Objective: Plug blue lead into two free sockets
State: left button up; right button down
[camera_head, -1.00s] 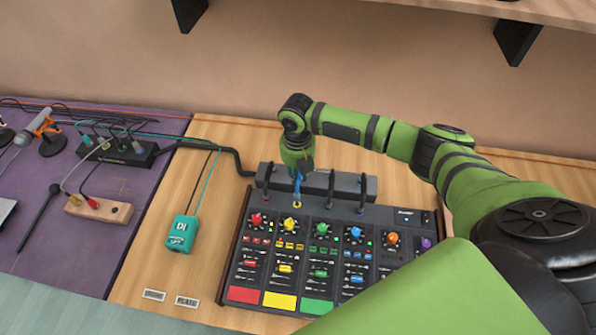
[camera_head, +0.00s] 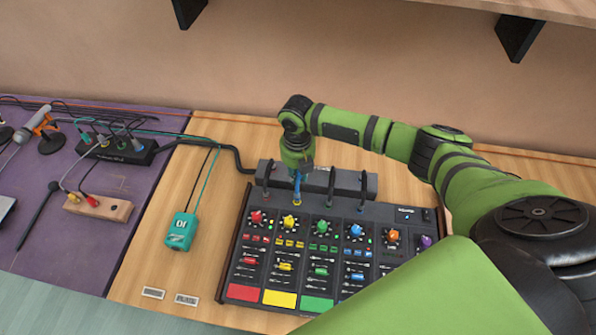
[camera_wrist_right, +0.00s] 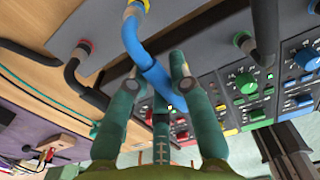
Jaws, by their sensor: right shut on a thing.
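The blue lead (camera_wrist_right: 138,40) arches down in the right wrist view from a yellow-ringed socket (camera_wrist_right: 134,8) on the grey bar. Its upper end appears to sit in that socket. My right gripper (camera_wrist_right: 158,72) is shut on its lower end. In the head view my right gripper (camera_head: 299,180) points down over the second column of the mixer (camera_head: 335,255), with the blue lead showing below it. The lead's lower tip is at the yellow-ringed socket there; I cannot tell whether it is fully in. My left gripper is not in view.
Black leads (camera_head: 266,178) bridge the grey bar (camera_head: 345,180) and the mixer on both sides of my gripper. A teal box (camera_head: 181,231) lies left of the mixer. A wooden block (camera_head: 98,207) and a black cable box (camera_head: 130,150) are farther left.

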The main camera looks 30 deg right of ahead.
jog(key=shift+f+b, duration=0.45)
jog(key=shift+f, duration=0.35)
jog(key=c, duration=1)
grip_release()
jog(key=shift+c, duration=0.2)
jog(key=shift+r, duration=0.1)
notch_tip(320, 180, up, 12)
jog(key=shift+f, duration=0.1)
